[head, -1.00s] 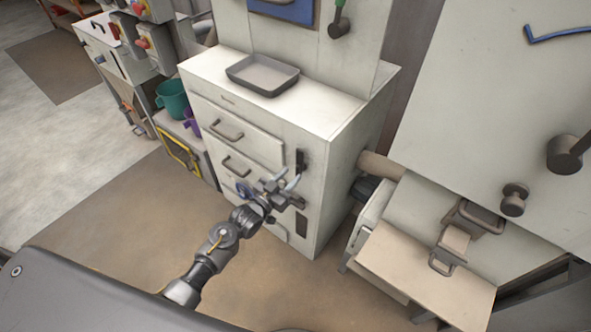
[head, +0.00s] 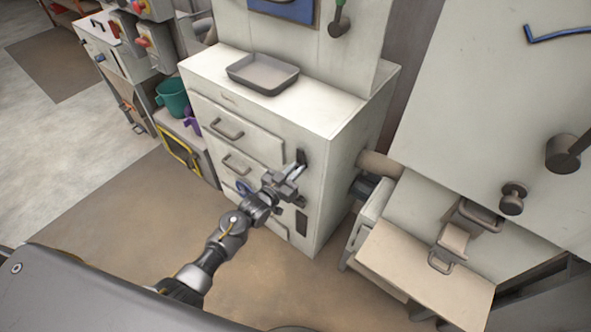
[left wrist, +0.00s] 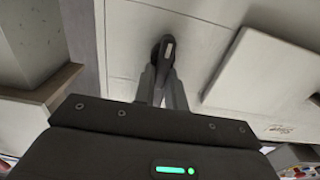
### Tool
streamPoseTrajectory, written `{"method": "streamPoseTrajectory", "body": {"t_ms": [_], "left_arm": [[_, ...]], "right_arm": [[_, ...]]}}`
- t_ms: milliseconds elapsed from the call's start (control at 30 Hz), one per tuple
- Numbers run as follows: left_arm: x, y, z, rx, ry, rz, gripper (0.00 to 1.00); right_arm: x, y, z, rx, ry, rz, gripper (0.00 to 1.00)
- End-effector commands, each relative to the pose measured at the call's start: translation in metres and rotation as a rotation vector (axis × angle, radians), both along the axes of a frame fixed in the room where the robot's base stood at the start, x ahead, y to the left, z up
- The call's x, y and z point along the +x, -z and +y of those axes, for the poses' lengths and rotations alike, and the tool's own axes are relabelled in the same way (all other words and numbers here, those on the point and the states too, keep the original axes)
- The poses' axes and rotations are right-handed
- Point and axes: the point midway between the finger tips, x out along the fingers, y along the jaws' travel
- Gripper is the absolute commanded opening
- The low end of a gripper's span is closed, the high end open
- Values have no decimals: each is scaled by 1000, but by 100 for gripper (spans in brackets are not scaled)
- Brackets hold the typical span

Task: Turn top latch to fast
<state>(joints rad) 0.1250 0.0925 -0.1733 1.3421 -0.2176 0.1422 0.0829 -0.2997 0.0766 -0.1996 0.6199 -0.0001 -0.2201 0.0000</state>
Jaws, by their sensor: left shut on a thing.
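The top latch (head: 301,158) is a dark handle on the right side of the white cabinet's front, beside the upper drawer. My left gripper (head: 296,169) reaches it from the front, and its fingers are shut on the latch. In the left wrist view the latch (left wrist: 167,50) shows as a dark rounded handle with a pale mark, between the fingertips (left wrist: 163,72). The gripper hides part of the latch and its lower end in the head view. I cannot read any latch marking. My right gripper is not in view.
The white cabinet (head: 350,128) has drawers with handles and a grey tray (head: 262,74) on top. A lower dark latch (head: 302,221) sits beneath my gripper. A machine with a tan chute table (head: 420,275) stands at the right. Open floor (head: 120,215) lies at the left.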

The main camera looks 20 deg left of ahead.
Motion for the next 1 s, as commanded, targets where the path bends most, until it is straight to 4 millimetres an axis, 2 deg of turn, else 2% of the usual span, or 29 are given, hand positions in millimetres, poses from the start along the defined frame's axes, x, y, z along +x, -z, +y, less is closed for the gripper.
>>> {"method": "streamPoseTrajectory", "body": {"t_ms": [367, 1000], "left_arm": [[1, 0, 2, -88, -1, 36, 0], [3, 3, 9, -619, -1, 247, 0]], "right_arm": [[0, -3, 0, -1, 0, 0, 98], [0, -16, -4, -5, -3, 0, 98]]}}
